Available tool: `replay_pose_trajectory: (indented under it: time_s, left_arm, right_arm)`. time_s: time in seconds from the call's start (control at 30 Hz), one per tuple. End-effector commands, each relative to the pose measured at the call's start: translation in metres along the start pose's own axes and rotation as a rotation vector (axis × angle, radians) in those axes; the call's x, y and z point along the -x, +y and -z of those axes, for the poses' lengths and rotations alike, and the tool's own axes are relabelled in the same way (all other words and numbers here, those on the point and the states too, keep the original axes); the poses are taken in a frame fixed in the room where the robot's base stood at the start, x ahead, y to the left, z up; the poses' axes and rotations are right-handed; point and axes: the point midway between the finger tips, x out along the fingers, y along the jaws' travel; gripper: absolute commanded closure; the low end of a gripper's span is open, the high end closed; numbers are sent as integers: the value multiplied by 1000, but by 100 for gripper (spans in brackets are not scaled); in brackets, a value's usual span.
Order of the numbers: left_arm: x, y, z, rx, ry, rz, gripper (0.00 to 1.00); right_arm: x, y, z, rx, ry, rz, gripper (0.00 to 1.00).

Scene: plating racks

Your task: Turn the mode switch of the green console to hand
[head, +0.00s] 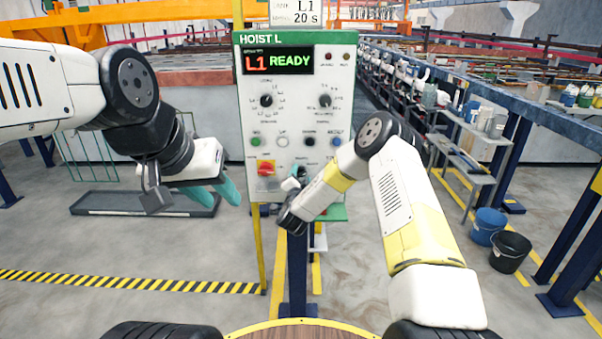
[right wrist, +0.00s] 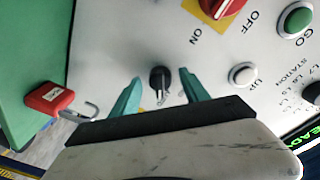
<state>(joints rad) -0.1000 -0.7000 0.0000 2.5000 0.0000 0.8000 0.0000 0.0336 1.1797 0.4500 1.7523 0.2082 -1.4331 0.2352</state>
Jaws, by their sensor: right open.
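The green console (head: 243,130), headed HOIST L, stands upright in the middle of the head view. A small black switch (right wrist: 160,78) with a metal key-like part sits on its pale face in the right wrist view. Its label is not readable, so I cannot confirm that it is the mode switch. My right gripper (right wrist: 156,95) is open, with one teal finger on each side of this switch, apart from it. In the head view, my right arm hides much of that spot. My left gripper (head: 222,193) hangs empty left of the console, its teal fingers apart.
A red switch on a yellow plate (head: 266,169) and a white button (right wrist: 243,74) are near the black switch. A red padlock (right wrist: 48,98) hangs at the console's edge. Buckets (head: 510,250) stand on the floor at right. A grey tray (head: 110,203) lies at left.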

Motion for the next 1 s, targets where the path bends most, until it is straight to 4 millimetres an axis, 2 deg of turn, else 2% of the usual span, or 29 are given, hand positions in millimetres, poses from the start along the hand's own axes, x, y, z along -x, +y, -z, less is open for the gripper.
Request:
replay_pose_trajectory:
  time_s: [0.3, 0.57, 1.0]
  left_arm:
    - [0, 0, 0, 0, 0, 0, 64]
    - [0, 0, 0, 0, 0, 0, 64]
    - [0, 0, 0, 0, 0, 0, 64]
  right_arm:
    - [-3, 0, 0, 0, -1, 0, 49]
    - [-3, 0, 0, 0, -1, 0, 100]
    - [-3, -1, -1, 79, 3, 7, 100]
